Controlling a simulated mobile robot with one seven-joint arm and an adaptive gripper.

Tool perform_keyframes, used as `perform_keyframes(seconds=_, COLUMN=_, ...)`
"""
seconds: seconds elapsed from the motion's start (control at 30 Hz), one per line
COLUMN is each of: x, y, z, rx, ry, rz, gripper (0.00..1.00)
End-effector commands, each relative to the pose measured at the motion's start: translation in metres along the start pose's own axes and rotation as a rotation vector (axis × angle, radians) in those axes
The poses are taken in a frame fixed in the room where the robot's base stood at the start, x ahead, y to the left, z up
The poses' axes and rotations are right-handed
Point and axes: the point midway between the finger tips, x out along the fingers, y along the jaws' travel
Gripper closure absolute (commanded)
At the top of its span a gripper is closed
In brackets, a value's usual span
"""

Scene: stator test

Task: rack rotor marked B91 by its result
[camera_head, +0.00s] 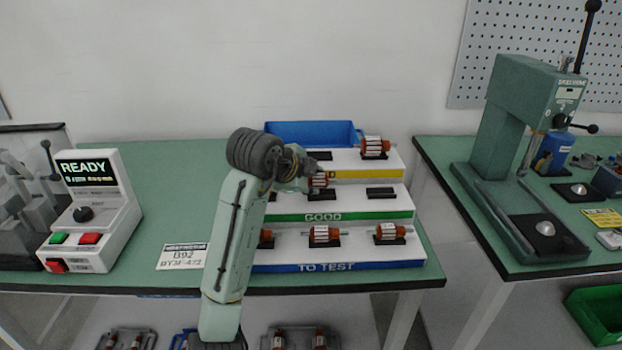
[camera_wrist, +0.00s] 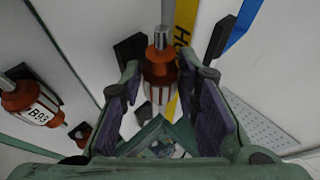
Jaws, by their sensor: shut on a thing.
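My gripper (camera_head: 308,177) is shut on a rotor (camera_head: 319,180) with a copper-orange end and pale body. In the head view it is at the green-edged GOOD tier of the rack (camera_head: 352,216), just in front of the yellow strip. In the wrist view my jaws (camera_wrist: 165,90) stand on both sides of the rotor (camera_wrist: 160,68); its mark is not readable. I cannot tell whether it rests in a cradle. A rotor marked B93 (camera_wrist: 38,112) lies to the left in the wrist view. The yellow strip's label (camera_wrist: 184,25) is mostly hidden.
Another rotor (camera_head: 375,146) sits at right on the yellow tier. Several rotors, including a middle one (camera_head: 324,234), sit on the TO TEST tier. A GOOD cradle (camera_head: 381,192) is empty. A blue bin (camera_head: 312,132) stands behind. The tester (camera_head: 92,210) reads READY; a card (camera_head: 183,256) lies beside it.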

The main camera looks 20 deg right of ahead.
Motion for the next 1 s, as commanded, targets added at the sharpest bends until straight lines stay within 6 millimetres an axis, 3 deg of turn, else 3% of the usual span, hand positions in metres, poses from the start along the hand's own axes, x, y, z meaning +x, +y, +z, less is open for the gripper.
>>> perform_keyframes(seconds=1.0, x=0.016, y=0.018, z=0.006, rx=-0.003, ry=0.0, rz=0.017, gripper=1.0)
